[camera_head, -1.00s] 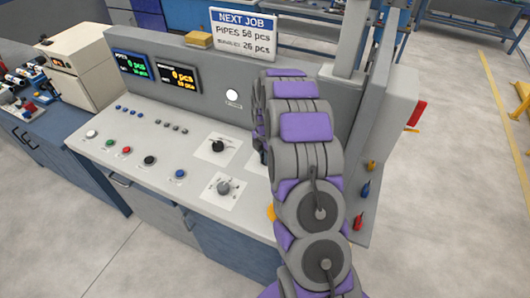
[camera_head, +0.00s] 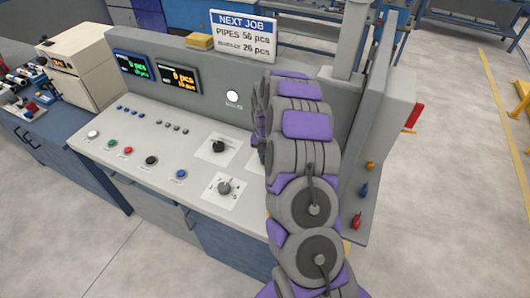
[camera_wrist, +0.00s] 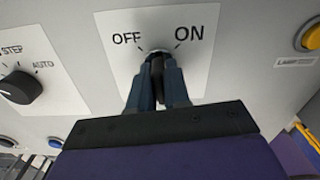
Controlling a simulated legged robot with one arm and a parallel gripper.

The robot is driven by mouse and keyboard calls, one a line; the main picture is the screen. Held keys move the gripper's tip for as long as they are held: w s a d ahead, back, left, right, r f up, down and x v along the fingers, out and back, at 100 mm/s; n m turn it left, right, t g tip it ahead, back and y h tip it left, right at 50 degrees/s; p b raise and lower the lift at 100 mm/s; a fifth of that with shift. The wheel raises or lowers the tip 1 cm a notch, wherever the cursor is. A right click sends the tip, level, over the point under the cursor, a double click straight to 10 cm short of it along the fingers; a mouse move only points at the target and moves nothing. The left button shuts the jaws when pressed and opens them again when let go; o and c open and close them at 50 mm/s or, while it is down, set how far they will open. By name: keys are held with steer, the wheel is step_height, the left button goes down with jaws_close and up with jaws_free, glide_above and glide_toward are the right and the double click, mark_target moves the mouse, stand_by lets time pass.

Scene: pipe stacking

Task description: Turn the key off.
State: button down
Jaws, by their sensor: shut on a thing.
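In the wrist view, a white plate (camera_wrist: 200,20) on the grey panel carries the key switch, with OFF printed at left and ON at right. My gripper (camera_wrist: 158,68) is in front of the switch, its two dark blue fingers shut on the dark key (camera_wrist: 157,82). A bit of the silver lock rim (camera_wrist: 156,51) shows above the fingertips. The fingers cover most of the key, and I cannot tell for sure which mark it points to. In the head view, my grey and purple arm hides the gripper and the key.
A black STEP/AUTO knob (camera_wrist: 22,86) is left of the key plate. A yellow button (camera_wrist: 311,38) is at the right. The console (camera_head: 125,140) holds several buttons and two more knobs. A NEXT JOB sign (camera_head: 243,35) stands behind; a grey post rises at right.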

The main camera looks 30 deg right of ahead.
steer(key=n, duration=0.3)
stand_by(0.5)
steer(key=c, duration=1)
jaws_free()
steer(key=shift+r, duration=0.15)
steer(key=shift+r+p, duration=0.75)
steer(key=shift+r, duration=1.15)
